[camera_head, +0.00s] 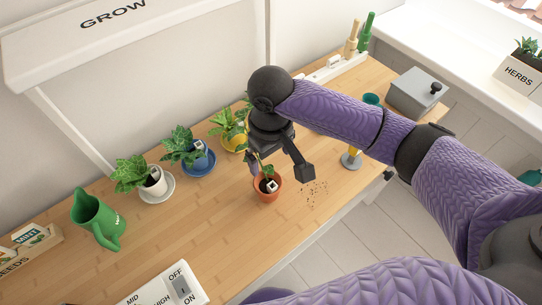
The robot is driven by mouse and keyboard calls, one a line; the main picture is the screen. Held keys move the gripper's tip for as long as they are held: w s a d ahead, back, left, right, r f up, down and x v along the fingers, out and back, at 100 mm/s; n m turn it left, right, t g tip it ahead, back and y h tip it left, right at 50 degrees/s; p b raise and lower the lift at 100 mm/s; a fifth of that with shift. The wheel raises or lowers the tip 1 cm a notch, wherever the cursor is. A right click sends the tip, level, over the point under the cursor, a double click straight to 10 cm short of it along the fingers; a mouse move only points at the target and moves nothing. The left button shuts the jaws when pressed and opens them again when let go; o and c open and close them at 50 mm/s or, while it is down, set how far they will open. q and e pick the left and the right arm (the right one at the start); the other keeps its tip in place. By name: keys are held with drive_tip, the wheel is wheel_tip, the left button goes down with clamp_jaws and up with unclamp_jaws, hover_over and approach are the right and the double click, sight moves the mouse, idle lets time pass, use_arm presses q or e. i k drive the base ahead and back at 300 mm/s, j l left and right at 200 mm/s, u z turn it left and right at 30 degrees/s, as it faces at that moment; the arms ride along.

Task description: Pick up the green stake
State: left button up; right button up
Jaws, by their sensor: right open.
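The green stake (367,29) stands upright at the back right of the desk, beside a beige stake (351,40), at the far end of a white rack (334,68). My right gripper (281,168) is open, pointing down over a small terracotta pot (267,194) with a seedling near the desk's middle. It is well to the left of and nearer than the green stake. Nothing shows between its fingers apart from the pot and seedling below; I cannot tell whether it touches them. My left gripper is out of view.
Potted plants stand left of my gripper, near a green watering can (95,219). A grey lidded box (417,92) and a teal cup (371,99) stand at the right. A white switch panel (172,286) lies in front. A grow-light hood (95,38) overhangs the back left.

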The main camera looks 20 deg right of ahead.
sight(364, 38)
drive_tip(key=i+l+u, duration=0.15)
drive_tip(key=l+u, duration=0.25)
drive_tip(key=l, duration=1.1)
drive_tip(key=l+u, duration=0.4)
drive_tip(key=l, duration=1.1)
